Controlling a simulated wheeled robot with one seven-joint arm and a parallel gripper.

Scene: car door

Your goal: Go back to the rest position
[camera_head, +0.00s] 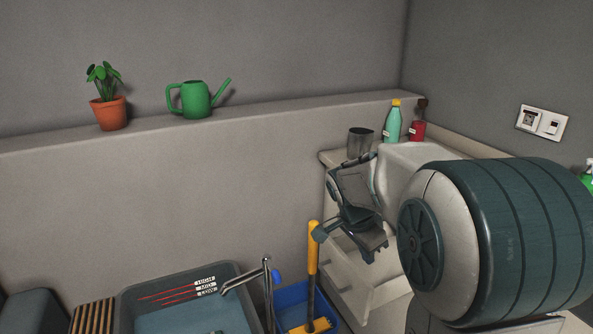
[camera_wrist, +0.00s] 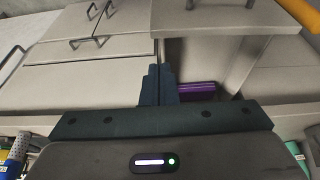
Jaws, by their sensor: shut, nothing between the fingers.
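My gripper (camera_head: 372,250) hangs at the end of my arm in the head view, in front of the pale cabinet (camera_head: 345,285) and just left of my large arm link. Its fingers are small and partly unclear there. In the wrist view my gripper (camera_wrist: 159,72) shows its dark fingers together, with nothing between them. They point towards pale drawer fronts (camera_wrist: 95,75) with dark handles. A purple object (camera_wrist: 197,91) lies in a recess just right of the fingertips, apart from them as far as I can tell.
A potted plant (camera_head: 108,108) and green watering can (camera_head: 196,99) stand on the ledge. Two bottles, teal (camera_head: 393,122) and red (camera_head: 418,125), stand behind my arm. A grey sink (camera_head: 185,285), metal tap (camera_head: 266,285), yellow-handled tool (camera_head: 313,260) and blue bin (camera_head: 292,292) stand lower down.

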